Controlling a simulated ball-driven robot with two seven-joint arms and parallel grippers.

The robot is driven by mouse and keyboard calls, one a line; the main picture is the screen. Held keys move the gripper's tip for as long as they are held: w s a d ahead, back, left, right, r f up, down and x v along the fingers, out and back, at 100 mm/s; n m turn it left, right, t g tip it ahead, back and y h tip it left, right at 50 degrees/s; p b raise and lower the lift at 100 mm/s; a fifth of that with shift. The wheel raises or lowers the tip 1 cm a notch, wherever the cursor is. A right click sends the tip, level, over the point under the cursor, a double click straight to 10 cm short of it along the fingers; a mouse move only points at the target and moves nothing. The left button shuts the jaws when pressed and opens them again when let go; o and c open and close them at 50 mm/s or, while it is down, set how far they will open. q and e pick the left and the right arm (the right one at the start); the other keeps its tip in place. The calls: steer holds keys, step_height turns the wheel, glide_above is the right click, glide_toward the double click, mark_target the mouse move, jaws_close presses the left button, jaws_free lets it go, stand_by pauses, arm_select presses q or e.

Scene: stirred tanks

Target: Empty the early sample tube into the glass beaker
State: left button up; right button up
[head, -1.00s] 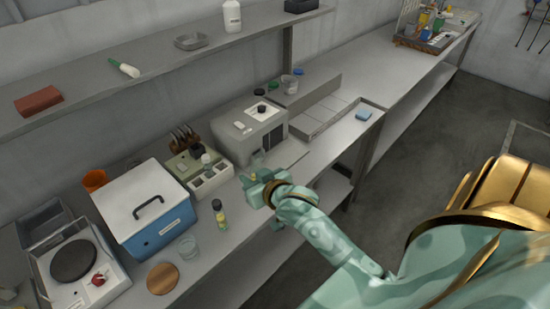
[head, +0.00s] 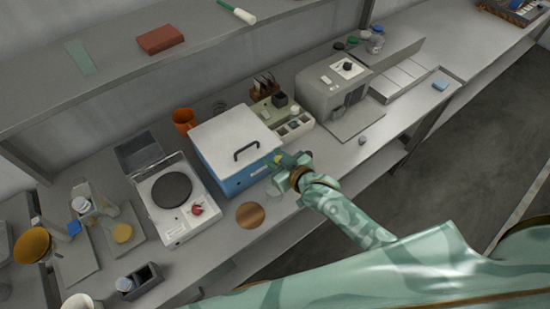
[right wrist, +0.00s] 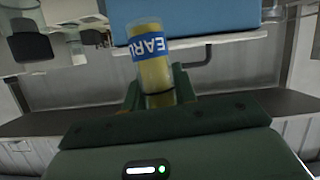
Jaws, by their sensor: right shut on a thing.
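My right gripper (head: 283,161) is in front of the blue tank with the white lid in the head view. In the right wrist view it is shut on the early sample tube (right wrist: 151,62). That tube is clear, with yellow contents and a blue label reading "EARL", the rest being cut off. It stands nearly upright in that picture, and its lower end is hidden between the fingers. I cannot make out the glass beaker in the head view now; my gripper may hide it. My left gripper is not in view.
The blue tank (head: 248,177) stands close behind my right gripper. A brown round mat (head: 250,215) and a white hotplate (head: 173,200) are to its left. A grey machine (head: 326,98) stands farther right. A small grey round thing (head: 362,140) lies near the bench's front edge.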

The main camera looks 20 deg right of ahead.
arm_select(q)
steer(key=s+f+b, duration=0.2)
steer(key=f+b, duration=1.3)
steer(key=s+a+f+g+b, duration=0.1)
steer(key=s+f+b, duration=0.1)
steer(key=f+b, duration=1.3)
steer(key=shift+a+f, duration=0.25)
arm_select(e)
steer(key=n+t, duration=0.2)
steer(key=n, duration=0.4)
steer(key=w+d+f+n+t+y, duration=0.1)
steer(key=n+t, duration=0.2)
steer(key=n, duration=0.3)
steer(key=w+d+f+n+t+y, duration=0.1)
steer(key=n+t, duration=0.2)
steer(key=n, duration=0.3)
steer(key=shift+d+n, duration=0.1)
steer(key=shift+n, duration=0.2)
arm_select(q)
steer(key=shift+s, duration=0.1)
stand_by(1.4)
